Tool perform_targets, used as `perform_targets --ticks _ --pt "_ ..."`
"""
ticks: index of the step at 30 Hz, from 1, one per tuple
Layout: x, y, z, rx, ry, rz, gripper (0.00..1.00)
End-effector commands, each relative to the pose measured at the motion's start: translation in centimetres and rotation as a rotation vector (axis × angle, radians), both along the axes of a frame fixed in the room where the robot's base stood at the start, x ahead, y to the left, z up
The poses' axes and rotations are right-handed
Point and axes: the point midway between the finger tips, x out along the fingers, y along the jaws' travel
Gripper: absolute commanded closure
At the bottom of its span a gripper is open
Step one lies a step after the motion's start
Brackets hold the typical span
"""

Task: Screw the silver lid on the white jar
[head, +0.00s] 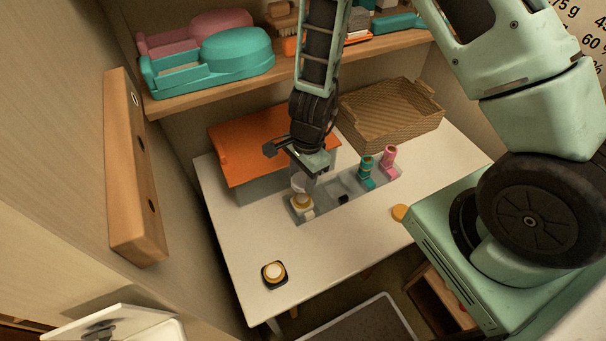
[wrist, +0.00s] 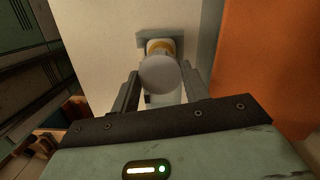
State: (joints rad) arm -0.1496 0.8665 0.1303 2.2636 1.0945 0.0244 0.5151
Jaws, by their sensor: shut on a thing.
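The white jar (head: 304,210) stands upright in the left end of a grey holder on the table, with a gold band near its top. It also shows in the wrist view (wrist: 166,93), partly hidden behind the lid. The silver lid (head: 299,184) is at the top of the jar, and its round grey face (wrist: 159,75) sits between my fingers. My gripper (head: 305,178) is shut on the silver lid, pointing down over the jar. I cannot tell whether the lid touches the jar's rim.
A teal jar (head: 366,172) and a pink jar (head: 390,160) stand at the holder's right. An orange-topped box (head: 240,150) and a brown woven box (head: 390,115) stand behind. The table's front left is mostly clear.

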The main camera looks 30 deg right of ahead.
Motion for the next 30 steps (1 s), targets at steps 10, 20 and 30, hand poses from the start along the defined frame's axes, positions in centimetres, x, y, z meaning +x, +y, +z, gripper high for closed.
perform_targets --ticks 10,20,30 --pt "0.0 0.0 -1.1 0.000 0.001 0.001 0.76" --pt "0.0 0.0 -3.6 0.001 0.001 0.001 0.76" --pt "0.0 0.0 -5.6 0.000 0.000 0.001 0.76"
